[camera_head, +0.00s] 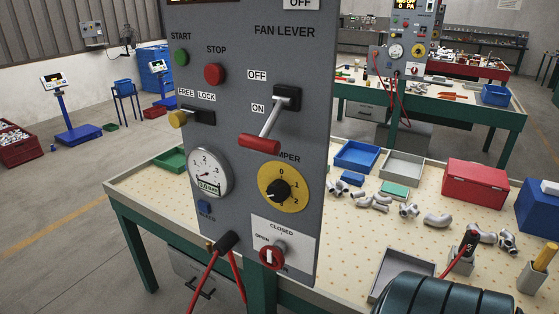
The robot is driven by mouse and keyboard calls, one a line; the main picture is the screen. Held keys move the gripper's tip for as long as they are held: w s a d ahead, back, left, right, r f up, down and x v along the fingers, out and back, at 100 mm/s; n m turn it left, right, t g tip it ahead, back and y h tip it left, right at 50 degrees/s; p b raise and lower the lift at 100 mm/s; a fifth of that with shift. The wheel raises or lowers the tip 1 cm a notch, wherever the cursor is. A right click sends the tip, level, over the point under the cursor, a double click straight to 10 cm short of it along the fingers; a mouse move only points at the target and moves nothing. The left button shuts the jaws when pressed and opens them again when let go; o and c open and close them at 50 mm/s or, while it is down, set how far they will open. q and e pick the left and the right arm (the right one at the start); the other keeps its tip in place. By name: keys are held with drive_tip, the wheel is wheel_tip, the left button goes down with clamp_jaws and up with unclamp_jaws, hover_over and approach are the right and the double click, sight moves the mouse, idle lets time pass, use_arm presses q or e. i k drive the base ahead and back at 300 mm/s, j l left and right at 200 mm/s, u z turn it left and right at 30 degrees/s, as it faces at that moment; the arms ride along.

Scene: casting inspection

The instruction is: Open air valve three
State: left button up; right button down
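A round red valve knob (272,257) sits low on the grey control panel (240,110), on a white plate (285,238) marked CLOSED above and OPEN to the left. I cannot read a valve number on it, and the lettering below is partly hidden by the knob. I cannot tell for sure which mark the knob points to. Neither of my grippers shows in the head view. A dark teal ribbed rounded body (440,298) fills the bottom right corner; I cannot tell what it is.
The panel also bears a red-handled fan lever (260,143), a yellow damper dial (283,190), a pressure gauge (210,172) and a black fitting (226,242) with red hoses. Right of it, the perforated table (330,235) holds metal pipe fittings, trays and a red box (481,186).

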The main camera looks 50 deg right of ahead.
sight(269, 256)
drive_tip(key=z, duration=1.5)
